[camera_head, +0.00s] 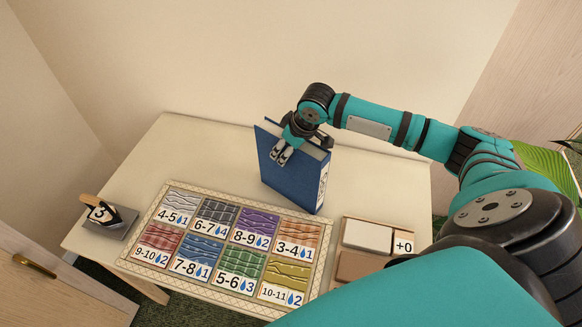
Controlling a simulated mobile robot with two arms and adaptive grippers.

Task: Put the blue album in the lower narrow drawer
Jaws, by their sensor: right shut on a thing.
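The blue album (285,181) stands upright on the cream table, or just above it, behind the patterned board; I cannot tell whether its lower edge touches. Its white page edges and a pale label show along its right side. My right gripper (283,153) reaches down from above and is shut on the album's upper edge. My left gripper is not in view. A cabinet front with a brass handle (34,266) shows at the lower left; I cannot tell whether it is a door or a drawer. No narrow drawer is clearly visible.
The board (150,261) on the table (150,155) holds several coloured numbered tiles. A grey block with a wooden-handled tool (103,211) lies at the left. White and brown blocks (367,236) and a "+0" card (403,246) lie right. The table's back left is clear.

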